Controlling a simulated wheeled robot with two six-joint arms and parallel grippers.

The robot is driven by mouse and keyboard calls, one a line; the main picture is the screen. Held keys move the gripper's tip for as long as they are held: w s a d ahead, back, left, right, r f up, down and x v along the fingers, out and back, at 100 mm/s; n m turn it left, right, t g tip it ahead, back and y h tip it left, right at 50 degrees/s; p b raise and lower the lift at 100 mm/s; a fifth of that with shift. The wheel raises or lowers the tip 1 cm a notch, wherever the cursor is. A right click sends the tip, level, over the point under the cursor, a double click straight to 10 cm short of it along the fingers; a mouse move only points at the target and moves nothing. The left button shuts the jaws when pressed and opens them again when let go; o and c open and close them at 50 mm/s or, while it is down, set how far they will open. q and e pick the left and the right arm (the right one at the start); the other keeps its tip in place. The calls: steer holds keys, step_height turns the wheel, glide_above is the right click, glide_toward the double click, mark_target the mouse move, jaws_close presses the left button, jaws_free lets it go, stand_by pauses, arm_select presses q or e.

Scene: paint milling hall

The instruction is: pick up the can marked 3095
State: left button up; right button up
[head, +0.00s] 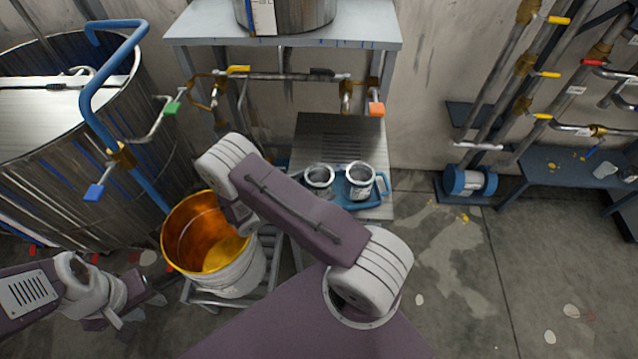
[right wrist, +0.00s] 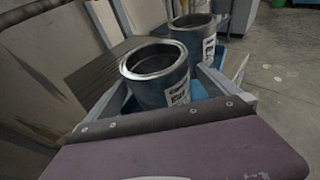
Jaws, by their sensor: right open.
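Two open grey metal cans with white labels stand upright on a blue tray (head: 382,184). The left can (head: 319,177) is the nearer can (right wrist: 156,72) in the right wrist view; the right can (head: 359,181) stands behind it there (right wrist: 193,36). The label marks are too small or blurred to read, so I cannot tell which is 3095. My right gripper (right wrist: 165,97) is open, its fingers either side of the nearer can's lower part; contact is unclear. In the head view my arm hides it. My left gripper (head: 128,308) is low at left, away from the cans; its jaw state is unclear.
The tray lies on a metal stand (head: 340,130) below a pale shelf (head: 285,38). An orange-lined bucket (head: 253,272) stands left of the cans. A large steel vat (head: 60,190) with blue piping fills the left. Valved pipes run behind. Floor at right is mostly clear.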

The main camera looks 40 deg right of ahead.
steer(key=shift+x, duration=1.15)
steer(key=shift+a, duration=0.1)
steer(key=c, duration=1.5)
steer(key=shift+o, duration=0.2)
steer(key=shift+r, duration=0.15)
step_height(320, 180, up, 10)
